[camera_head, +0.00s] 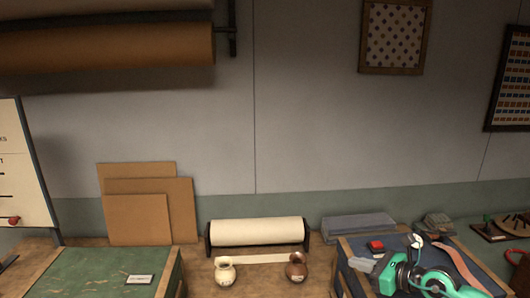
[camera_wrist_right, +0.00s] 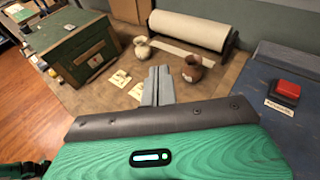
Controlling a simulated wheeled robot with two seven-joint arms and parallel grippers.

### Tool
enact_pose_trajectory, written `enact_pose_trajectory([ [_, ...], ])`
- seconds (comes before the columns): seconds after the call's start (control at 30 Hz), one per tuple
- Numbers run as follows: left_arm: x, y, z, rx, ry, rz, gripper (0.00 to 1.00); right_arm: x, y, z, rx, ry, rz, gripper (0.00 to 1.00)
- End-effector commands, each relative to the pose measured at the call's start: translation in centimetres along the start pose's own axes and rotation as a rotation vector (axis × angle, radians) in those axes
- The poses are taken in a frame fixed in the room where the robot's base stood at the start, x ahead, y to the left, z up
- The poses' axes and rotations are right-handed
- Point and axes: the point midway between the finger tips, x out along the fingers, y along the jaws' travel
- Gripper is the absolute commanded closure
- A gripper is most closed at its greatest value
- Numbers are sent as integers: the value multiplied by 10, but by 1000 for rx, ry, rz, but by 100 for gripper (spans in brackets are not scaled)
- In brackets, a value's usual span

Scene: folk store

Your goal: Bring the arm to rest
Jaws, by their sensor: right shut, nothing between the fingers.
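My right gripper (camera_head: 388,273) is at the lower right of the head view, over the blue surface, with its teal and black wrist behind it. In the right wrist view its two grey fingers (camera_wrist_right: 158,84) are together with nothing between them. They point toward the cream jug (camera_wrist_right: 143,48) and the brown jug (camera_wrist_right: 192,68), and look apart from both. My left gripper is not in view.
A white paper roll (camera_head: 257,231) stands behind the jugs. A red button (camera_head: 376,246) sits on the blue surface beside my right gripper. A green box (camera_head: 90,275) is at the left. Brown boards (camera_head: 140,220) lean on the wall.

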Motion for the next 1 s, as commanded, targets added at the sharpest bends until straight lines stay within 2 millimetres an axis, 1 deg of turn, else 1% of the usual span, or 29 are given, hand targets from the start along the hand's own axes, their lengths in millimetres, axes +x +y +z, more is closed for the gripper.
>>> enact_pose_trajectory([
  [0.03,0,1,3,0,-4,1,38,8,22,5,98,-81,26,100],
  [0.07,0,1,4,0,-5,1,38,10,33,12,166,-140,38,100],
  [0.1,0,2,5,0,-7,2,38,12,48,20,271,-220,50,100],
  [0.17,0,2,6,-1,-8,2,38,12,64,31,443,-341,59,100],
  [0.2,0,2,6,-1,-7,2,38,9,71,37,564,-418,58,100],
  [0.27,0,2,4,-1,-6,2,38,3,77,42,750,-526,44,100],
  [0.3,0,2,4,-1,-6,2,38,-3,79,43,874,-593,29,100],
  [0.37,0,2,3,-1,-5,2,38,-12,78,38,1066,-685,-8,100],
  [0.43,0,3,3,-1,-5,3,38,-25,76,26,1292,-781,-67,100],
  [0.47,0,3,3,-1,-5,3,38,-30,75,18,1389,-817,-97,100],
  [0.5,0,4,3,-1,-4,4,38,-38,73,4,1518,-862,-145,100],
  [0.57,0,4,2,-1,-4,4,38,-50,74,-19,1711,-921,-227,100],
  [0.6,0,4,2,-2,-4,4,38,-58,76,-38,1838,-954,-292,100],
  [0.67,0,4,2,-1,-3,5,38,-71,82,-68,2024,-994,-400,100],
  [0.7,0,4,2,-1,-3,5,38,-79,90,-89,2146,-1013,-480,100],
  [0.77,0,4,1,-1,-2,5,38,-92,105,-122,2319,-1032,-612,100],
  [0.8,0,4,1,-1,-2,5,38,-101,117,-141,2424,-1036,-703,100],
  [0.87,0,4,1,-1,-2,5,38,-113,137,-167,2559,-1034,-836,100],
  [0.9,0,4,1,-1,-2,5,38,-120,151,-182,2635,-1024,-919,100],
  [0.97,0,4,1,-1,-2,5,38,-131,171,-200,2732,-1007,-1038,100],
  [1.0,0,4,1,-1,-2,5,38,-137,184,-209,-2755,980,1100,100],
])
